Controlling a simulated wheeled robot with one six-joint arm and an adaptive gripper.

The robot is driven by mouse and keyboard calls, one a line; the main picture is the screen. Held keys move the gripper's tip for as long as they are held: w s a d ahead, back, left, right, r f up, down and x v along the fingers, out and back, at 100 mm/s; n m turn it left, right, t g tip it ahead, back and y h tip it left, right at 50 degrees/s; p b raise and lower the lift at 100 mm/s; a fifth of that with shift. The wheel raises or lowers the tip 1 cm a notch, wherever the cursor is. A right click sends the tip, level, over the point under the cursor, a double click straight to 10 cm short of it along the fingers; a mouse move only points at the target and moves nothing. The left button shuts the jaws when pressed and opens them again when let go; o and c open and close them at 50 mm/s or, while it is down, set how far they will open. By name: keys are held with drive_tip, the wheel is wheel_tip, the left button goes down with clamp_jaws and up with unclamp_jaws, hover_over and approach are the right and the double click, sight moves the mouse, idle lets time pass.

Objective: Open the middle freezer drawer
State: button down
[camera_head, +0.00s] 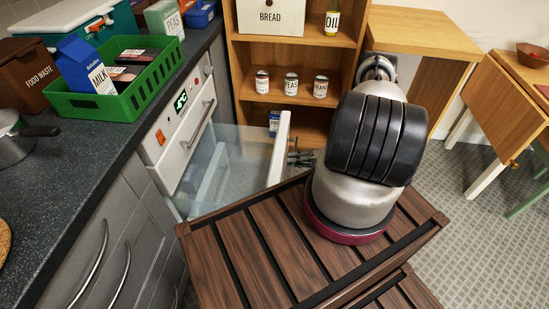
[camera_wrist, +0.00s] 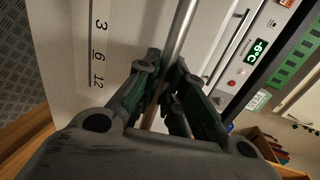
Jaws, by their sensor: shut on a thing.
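The freezer (camera_head: 165,140) is white and stands under the counter at centre left, with a lit display on its upper panel. The drawer below its top drawer (camera_head: 198,130) is pulled well out, showing clear sides (camera_head: 240,150) and a white front (camera_head: 280,148). In the wrist view this drawer front (camera_wrist: 65,50) bears the numbers 3, 6 and 12. My gripper (camera_head: 300,157) is at the outer side of that front, partly hidden by my arm. In the wrist view my gripper (camera_wrist: 167,80) is shut around the drawer's metal bar handle (camera_wrist: 184,25).
A wooden shelf (camera_head: 235,70) with cans and a bread box stands behind the open drawer. The counter (camera_head: 70,165) at left holds a green crate (camera_head: 110,108), a food waste bin (camera_head: 25,80) and a pot (camera_head: 15,145).

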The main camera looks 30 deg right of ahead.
drive_tip(key=shift+f+v, duration=0.2)
drive_tip(key=shift+v, duration=0.9)
drive_tip(key=shift+f+v, duration=0.2)
drive_tip(key=shift+v, duration=0.9)
drive_tip(key=shift+s+d+f, duration=0.1)
drive_tip(key=c, duration=1.5)
unclamp_jaws()
drive_tip(key=shift+d, duration=0.1)
drive_tip(key=v, duration=1.2)
